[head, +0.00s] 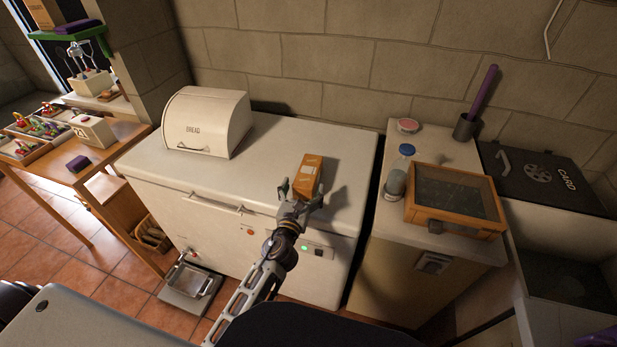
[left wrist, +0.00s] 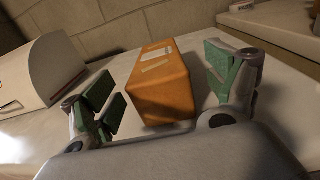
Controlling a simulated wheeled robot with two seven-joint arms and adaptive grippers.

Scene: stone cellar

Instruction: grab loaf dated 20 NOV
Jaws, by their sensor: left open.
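An orange-brown block-shaped loaf (head: 309,174) lies on the white chest freezer (head: 262,155). It also shows in the left wrist view (left wrist: 163,90), with a pale label on its top whose writing is too small to read. My left gripper (head: 303,190) is open, with its green-padded fingers on either side of the loaf's near end. In the left wrist view the fingers (left wrist: 165,95) show a gap to the loaf on both sides. My right gripper does not show.
A white bread bin (head: 207,120) stands on the freezer to the left. On the cabinet to the right are a blue-capped bottle (head: 397,180) and a wooden glass-topped case (head: 455,200). A wooden table (head: 120,140) holds trays at the far left. The freezer top around the loaf is mostly clear.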

